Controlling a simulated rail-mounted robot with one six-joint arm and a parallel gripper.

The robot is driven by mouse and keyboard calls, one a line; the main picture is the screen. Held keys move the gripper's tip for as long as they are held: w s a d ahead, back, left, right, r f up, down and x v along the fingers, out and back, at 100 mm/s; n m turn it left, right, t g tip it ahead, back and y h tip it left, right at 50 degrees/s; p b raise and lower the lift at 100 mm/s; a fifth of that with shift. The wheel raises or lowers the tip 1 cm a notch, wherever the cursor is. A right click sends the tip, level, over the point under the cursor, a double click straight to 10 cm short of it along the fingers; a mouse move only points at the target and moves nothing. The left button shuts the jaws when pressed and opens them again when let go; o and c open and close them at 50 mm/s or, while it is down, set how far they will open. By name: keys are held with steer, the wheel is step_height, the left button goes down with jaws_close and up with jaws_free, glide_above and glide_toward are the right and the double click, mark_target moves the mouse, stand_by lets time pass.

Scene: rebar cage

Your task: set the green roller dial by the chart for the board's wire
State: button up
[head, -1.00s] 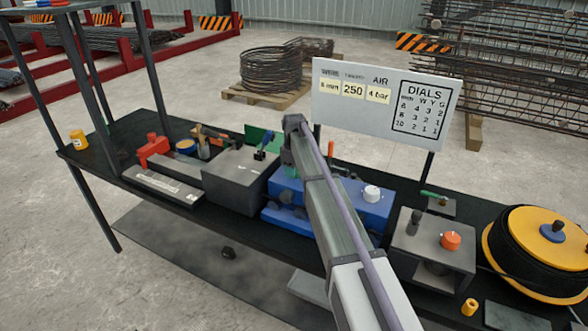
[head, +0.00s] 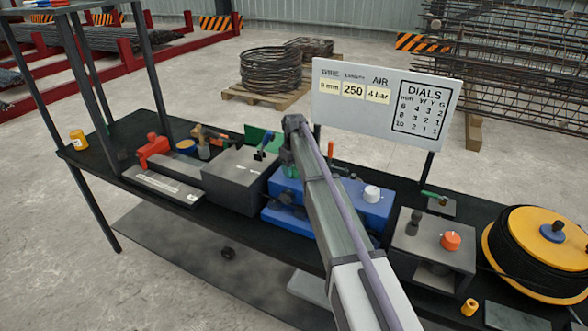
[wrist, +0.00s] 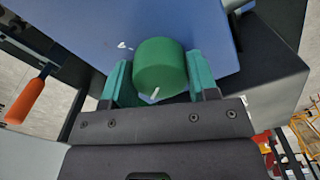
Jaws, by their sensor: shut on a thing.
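The green roller dial (wrist: 160,66) sits on the blue machine's face in the wrist view, with a pale mark on its near lower edge. My gripper (wrist: 160,82) has its teal fingers on both sides of the dial and is shut on it. The blue machine (head: 345,200) stands mid-bench in the head view, where my arm hides the dial. The board (head: 335,102) stands behind it, with a wire card (head: 329,88) that seems to read 8 mm and a card reading 250. The DIALS chart (head: 421,108) is at its right; its small digits are hard to read surely.
A white knob (head: 371,192) is on the blue machine. A grey box with an orange knob (head: 451,240) and a black wire spool with a yellow flange (head: 540,240) stand to the right. A grey block (head: 237,180) and red tool (head: 153,150) stand left. An orange-handled lever (wrist: 27,100) is left in the wrist view.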

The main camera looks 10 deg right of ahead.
mark_target(294, 167)
steer(key=shift+m, duration=0.5)
steer(key=o, duration=0.9)
step_height(294, 167, up, 11)
steer(key=p, duration=1)
steer(key=shift+f+p, duration=0.1)
steer(key=shift+p, duration=0.3)
